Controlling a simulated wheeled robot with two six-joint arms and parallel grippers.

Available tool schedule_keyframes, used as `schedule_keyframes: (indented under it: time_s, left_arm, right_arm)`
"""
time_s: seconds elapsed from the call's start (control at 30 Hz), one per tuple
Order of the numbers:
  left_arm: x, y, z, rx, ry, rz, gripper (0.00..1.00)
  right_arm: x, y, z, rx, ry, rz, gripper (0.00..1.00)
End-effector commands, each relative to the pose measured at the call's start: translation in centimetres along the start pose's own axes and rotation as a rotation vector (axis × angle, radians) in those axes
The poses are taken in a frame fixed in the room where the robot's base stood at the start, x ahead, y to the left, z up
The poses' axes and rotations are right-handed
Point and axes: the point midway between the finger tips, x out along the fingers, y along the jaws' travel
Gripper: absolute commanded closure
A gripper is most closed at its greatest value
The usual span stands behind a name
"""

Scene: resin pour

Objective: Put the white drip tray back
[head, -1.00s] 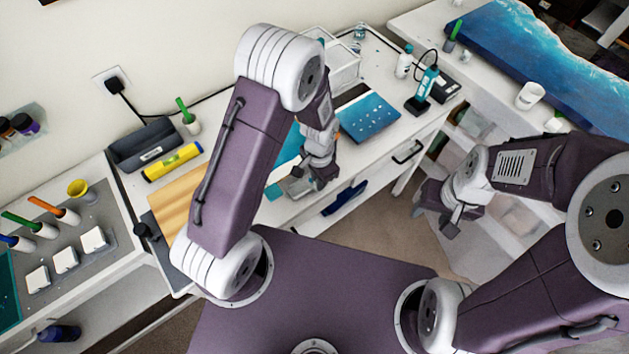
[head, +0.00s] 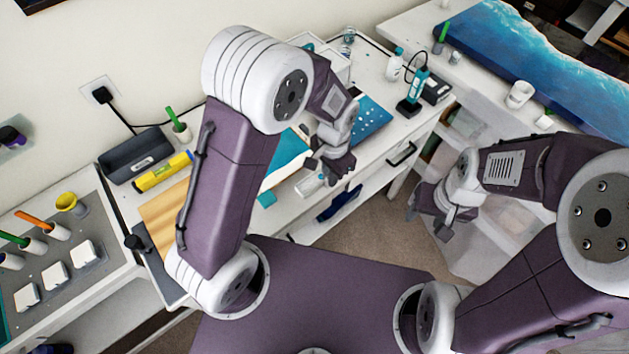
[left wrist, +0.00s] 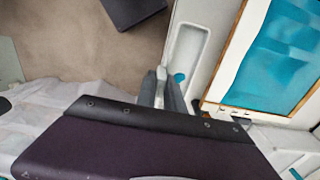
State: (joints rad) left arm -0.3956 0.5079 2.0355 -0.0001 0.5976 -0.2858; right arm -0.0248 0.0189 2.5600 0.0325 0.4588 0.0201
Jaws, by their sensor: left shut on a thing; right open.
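My left gripper (head: 334,172) is over the front edge of the white workbench. In the left wrist view its fingers (left wrist: 161,88) are shut on the near-left rim of the long, shallow white drip tray (left wrist: 187,55). A small teal patch shows in the tray's near end. In the head view the tray (head: 309,185) is a small pale shape just left of the gripper, partly hidden. I cannot tell whether it touches the bench. My right gripper (head: 428,220) is open and empty, off to the right in front of the white drawer unit.
A wood-framed blue panel (left wrist: 275,60) lies beside the tray. A blue speckled panel (head: 372,118), a teal tool on a stand (head: 414,92) and a white bottle (head: 394,65) are on the bench behind. A yellow level (head: 162,171) lies left. Open floor (head: 375,215) is in front.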

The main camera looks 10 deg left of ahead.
Motion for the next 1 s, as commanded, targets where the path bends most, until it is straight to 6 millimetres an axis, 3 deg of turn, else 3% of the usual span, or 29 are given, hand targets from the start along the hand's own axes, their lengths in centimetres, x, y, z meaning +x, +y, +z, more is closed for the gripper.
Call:
schedule_keyframes:
  time_s: [0.2,0.33,0.77,1.0]
  left_arm:
    - [-2.8,3.6,-3.3,0.004,0.004,-0.001,1.00]
    - [-3.7,4.7,-4.3,0.002,0.002,0.000,1.00]
    - [-4.2,5.2,-4.7,0.005,-0.001,0.000,1.00]
    - [-4.4,5.2,-4.3,0.210,-0.022,0.005,1.00]
  right_arm:
    - [0.8,0.0,0.1,0.000,0.000,0.000,0.50]
    - [0.9,0.0,0.1,0.000,0.000,0.000,0.50]
    - [0.9,0.0,0.1,0.000,0.000,0.000,0.50]
    - [0.9,0.0,0.1,0.000,0.000,0.000,0.50]
